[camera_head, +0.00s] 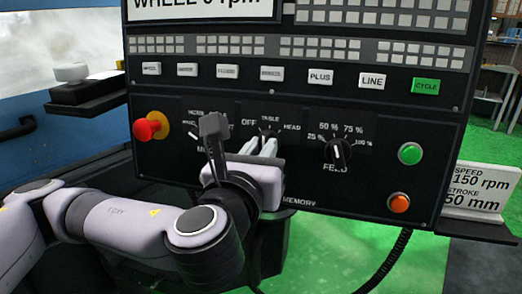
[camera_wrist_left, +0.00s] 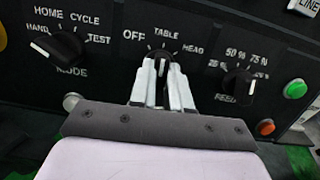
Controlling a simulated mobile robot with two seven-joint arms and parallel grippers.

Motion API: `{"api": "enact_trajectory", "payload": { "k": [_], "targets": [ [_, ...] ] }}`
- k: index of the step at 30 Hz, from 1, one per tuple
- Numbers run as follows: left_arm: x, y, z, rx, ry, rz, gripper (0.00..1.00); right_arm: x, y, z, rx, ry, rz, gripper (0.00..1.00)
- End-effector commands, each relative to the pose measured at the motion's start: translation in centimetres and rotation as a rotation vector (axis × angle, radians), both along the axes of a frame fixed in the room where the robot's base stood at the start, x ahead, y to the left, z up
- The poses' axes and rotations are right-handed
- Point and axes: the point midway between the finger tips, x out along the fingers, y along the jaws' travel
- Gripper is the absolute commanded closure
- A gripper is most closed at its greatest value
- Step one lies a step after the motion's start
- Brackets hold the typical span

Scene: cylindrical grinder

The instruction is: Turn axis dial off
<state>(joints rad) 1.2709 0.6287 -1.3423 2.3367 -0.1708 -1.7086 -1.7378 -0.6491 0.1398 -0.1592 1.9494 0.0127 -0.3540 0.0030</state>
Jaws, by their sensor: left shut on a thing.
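The axis dial (camera_head: 268,131) is a black knob on the dark control panel, with OFF, TABLE and HEAD printed around it. It also shows in the left wrist view (camera_wrist_left: 159,54), between the fingertips, partly hidden by them. My left gripper (camera_head: 264,143) reaches the dial from below, its pale fingers shut on it. In the left wrist view the fingers (camera_wrist_left: 162,68) stand on either side of the knob. The dial's pointer seems to face up near TABLE, but it is small and partly covered. My right gripper is not in view.
The feed dial (camera_head: 337,153) is right of the axis dial, and the mode dial (camera_wrist_left: 60,46) is left. A red emergency knob (camera_head: 143,130), green button (camera_head: 410,153) and orange button (camera_head: 399,203) sit on the panel. A speed sign (camera_head: 480,190) stands at the right.

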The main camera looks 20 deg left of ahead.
Motion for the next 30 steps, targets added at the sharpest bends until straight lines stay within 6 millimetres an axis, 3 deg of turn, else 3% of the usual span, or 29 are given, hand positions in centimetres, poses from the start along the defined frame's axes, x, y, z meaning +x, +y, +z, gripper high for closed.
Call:
{"api": "enact_trajectory", "payload": {
  "k": [21, 30],
  "targets": [
    [0.0, -0.1, 0.1, -0.501, -0.017, 0.091, 1.0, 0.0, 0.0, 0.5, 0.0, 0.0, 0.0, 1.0],
    [0.0, -0.1, 0.1, -0.632, -0.024, 0.115, 1.0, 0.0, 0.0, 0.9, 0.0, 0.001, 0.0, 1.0]
  ]
}}
